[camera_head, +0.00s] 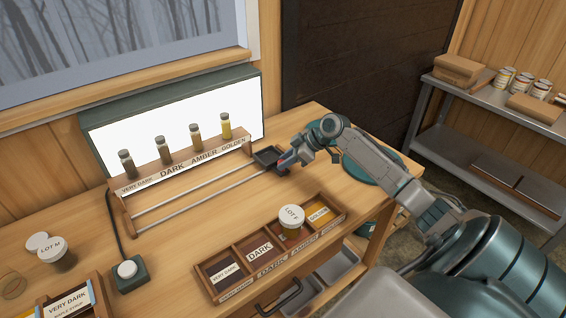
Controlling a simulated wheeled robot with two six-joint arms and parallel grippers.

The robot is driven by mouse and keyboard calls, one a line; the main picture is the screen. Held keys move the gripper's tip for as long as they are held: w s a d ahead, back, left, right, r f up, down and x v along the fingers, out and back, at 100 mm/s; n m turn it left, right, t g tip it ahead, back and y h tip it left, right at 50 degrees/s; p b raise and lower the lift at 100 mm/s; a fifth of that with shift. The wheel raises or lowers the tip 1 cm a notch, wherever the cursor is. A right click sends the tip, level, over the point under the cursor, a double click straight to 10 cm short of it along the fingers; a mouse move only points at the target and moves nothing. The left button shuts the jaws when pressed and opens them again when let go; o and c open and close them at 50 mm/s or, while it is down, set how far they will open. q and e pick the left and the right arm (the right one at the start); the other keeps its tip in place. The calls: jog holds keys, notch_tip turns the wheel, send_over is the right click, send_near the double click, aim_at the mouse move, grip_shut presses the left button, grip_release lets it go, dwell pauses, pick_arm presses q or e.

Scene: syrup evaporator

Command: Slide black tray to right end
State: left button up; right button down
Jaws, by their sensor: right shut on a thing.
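The black tray (268,156) sits at the right end of the two metal rails (190,193), below the golden end of the sample rack. My right gripper (285,160) reaches in from the right and is shut on the black tray at its right side. The fingers hide part of the tray's near right edge. My left gripper is not in view.
A lit panel (110,123) stands behind the rack (187,167) with several sample vials. A divided wooden box (222,272) holds a LOT F jar (291,217). A LOT M jar (54,254) and a switch box (130,274) stand at left. A metal shelf (490,100) is at right.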

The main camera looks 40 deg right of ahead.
jog(key=c, duration=1.1)
grip_release()
jog(key=shift+d, duration=0.25)
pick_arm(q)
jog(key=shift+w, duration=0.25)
pick_arm(e)
jog(key=shift+s+d+r, duration=0.15)
jog(key=shift+r, duration=0.05)
pick_arm(q)
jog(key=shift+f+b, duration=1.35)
jog(key=shift+b, duration=0.05)
pick_arm(e)
jog(key=shift+v, duration=5.1)
